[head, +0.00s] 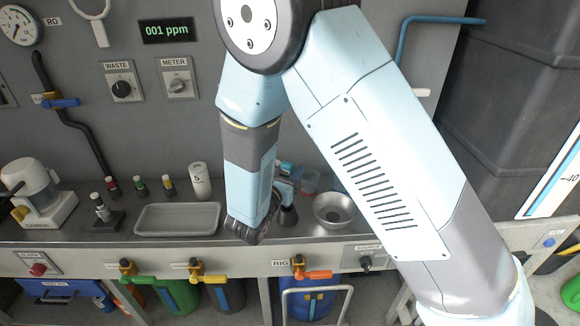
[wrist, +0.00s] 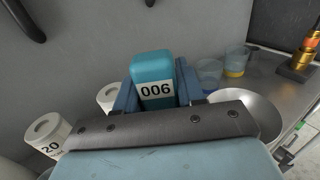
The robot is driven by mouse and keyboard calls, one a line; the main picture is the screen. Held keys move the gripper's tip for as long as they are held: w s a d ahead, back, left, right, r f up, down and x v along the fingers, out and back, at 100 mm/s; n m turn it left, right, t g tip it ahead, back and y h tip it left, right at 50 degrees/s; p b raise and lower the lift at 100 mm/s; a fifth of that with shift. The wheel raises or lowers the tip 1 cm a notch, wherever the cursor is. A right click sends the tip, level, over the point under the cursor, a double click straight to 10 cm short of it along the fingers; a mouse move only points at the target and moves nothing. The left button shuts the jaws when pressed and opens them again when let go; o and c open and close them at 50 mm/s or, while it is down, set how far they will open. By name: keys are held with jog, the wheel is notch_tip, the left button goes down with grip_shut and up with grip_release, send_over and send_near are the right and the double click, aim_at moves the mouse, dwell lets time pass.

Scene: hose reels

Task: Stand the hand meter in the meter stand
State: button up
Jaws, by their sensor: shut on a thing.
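The hand meter (wrist: 153,70) is a teal block with a white face reading 006. My gripper (wrist: 156,88) is shut on it, with one blue finger on each side in the wrist view. In the head view my gripper (head: 284,186) is low over the steel bench, right of my forearm and partly hidden by it. A small teal part of the meter (head: 285,166) shows there. The meter's lower end is hidden in the wrist view. I cannot make out the meter stand for certain; a dark tapered thing (head: 288,216) shows just below my gripper.
A steel bowl (head: 334,209) is close on the right, with clear cups (wrist: 208,73) behind it. White numbered cylinders (wrist: 47,134) stand left of the gripper in the wrist view. A grey tray (head: 177,219) lies left on the bench. The wall panel (head: 200,130) rises behind.

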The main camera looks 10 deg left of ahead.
jog(key=shift+f, duration=2.05)
jog(key=o, duration=1.2)
jog(key=shift+c, duration=0.2)
jog(key=v, duration=1.3)
jog(key=shift+s, duration=0.4)
jog(key=shift+f, duration=0.1)
